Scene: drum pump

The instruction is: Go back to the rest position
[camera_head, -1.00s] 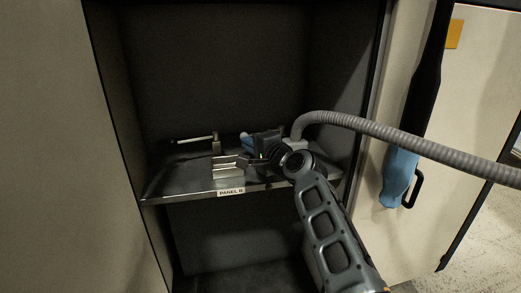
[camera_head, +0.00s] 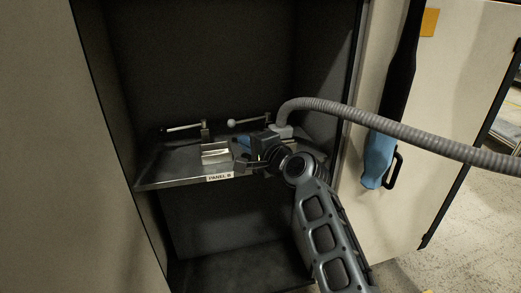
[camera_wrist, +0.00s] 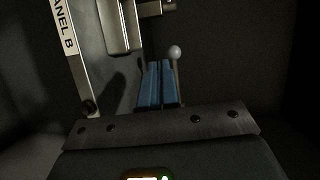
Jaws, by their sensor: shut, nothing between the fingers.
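My gripper (camera_head: 243,142) is over the right part of the shelf-like panel (camera_head: 165,172) marked PANEL B, inside the open cabinet. Its blue fingers are together and empty; they also show in the wrist view (camera_wrist: 160,84). A lever (camera_head: 182,128) on a bracket stands at the back left of the panel. A second lever with a pale ball knob (camera_head: 231,123) stands behind my gripper; the knob also shows in the wrist view (camera_wrist: 175,52), just beyond the fingertips. I cannot tell if they touch. A metal block (camera_head: 215,151) sits left of my gripper.
A grey ribbed hose (camera_head: 400,135) runs from a fitting right of my gripper out past the cabinet's right side. The open door (camera_head: 455,100) at right carries a black and blue tool (camera_head: 379,160). Room is free below the panel.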

